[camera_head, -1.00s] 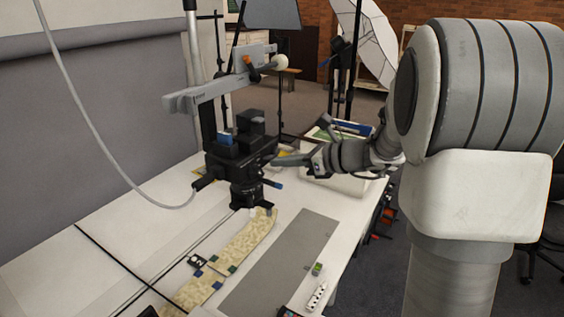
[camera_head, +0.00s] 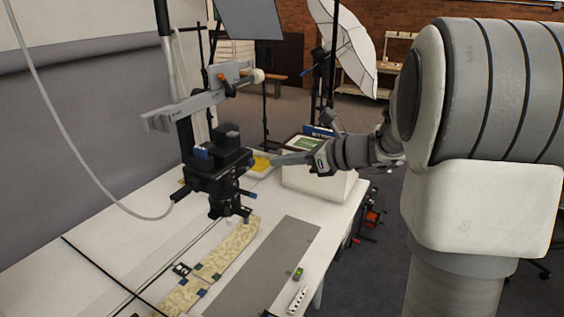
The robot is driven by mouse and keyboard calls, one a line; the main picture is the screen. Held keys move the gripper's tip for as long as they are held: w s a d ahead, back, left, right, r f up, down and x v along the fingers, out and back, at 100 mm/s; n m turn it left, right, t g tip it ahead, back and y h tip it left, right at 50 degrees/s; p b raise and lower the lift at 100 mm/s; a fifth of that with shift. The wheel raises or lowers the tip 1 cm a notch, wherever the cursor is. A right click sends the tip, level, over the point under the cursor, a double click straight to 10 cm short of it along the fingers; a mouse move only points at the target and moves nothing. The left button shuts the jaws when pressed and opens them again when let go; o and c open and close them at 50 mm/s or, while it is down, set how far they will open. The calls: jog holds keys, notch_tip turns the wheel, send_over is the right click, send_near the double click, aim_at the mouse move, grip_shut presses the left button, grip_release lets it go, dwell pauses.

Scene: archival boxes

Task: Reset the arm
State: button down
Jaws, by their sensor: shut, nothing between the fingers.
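My gripper (camera_head: 290,160) is at the end of my arm, which reaches in from the right. It points left over the far part of the white table (camera_head: 110,215). Its narrow fingers are together and hold nothing that I can see. The fingertips are just right of the black camera rig (camera_head: 218,165) and appear close to it; I cannot tell the exact gap. Behind and below the gripper stands a white box (camera_head: 320,183).
A patterned strip (camera_head: 228,248) and a grey mat (camera_head: 262,268) lie in front. A white umbrella (camera_head: 343,45) stands behind.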

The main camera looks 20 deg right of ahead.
jog(key=s+a+f+n+g+h+b, duration=0.2)
jog(key=s+a+n+g, duration=0.15)
jog(key=s+n, duration=0.4)
jog(key=s+a+f+n+g+h+b, duration=0.1)
jog(key=s+a+f+n+g+b, duration=0.15)
jog(key=s+a+n, duration=0.45)
jog(key=s+d+f+n+t+h+b, duration=0.1)
jog(key=s+d+f+n+h, duration=0.1)
jog(key=s+n, duration=0.4)
jog(key=s+d+f+n+t+h+b, duration=0.1)
jog(key=s+d+f+n+h+b, duration=0.1)
jog(key=s+d+n+h, duration=0.3)
jog(key=shift+s+d+f+n, duration=0.25)
jog(key=shift+s+f+n, duration=0.55)
jog(key=shift+s, duration=0.4)
jog(key=c, duration=1.6)
grip_release()
